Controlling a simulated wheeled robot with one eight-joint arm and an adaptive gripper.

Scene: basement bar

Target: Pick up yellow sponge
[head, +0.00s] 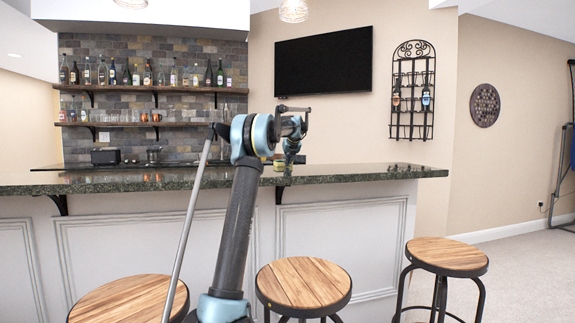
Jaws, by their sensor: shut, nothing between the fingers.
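I cannot clearly make out a yellow sponge. A small yellowish-green thing (279,165) stands on the dark stone counter (360,174), just left of and below my wrist. It is too small to tell what it is. My arm reaches up from the front and over toward the counter. My gripper (290,160) is at its far end, small in the picture, pointing down at the counter. It is shut and holds nothing I can see. My own arm hides part of the counter behind it.
Wooden stools (304,284) and (447,256) stand before the panelled bar front, with another stool (128,299) at left. Bottle shelves (150,88) hang behind the bar. A black box (105,156) sits at the back left. The counter's right end is clear.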

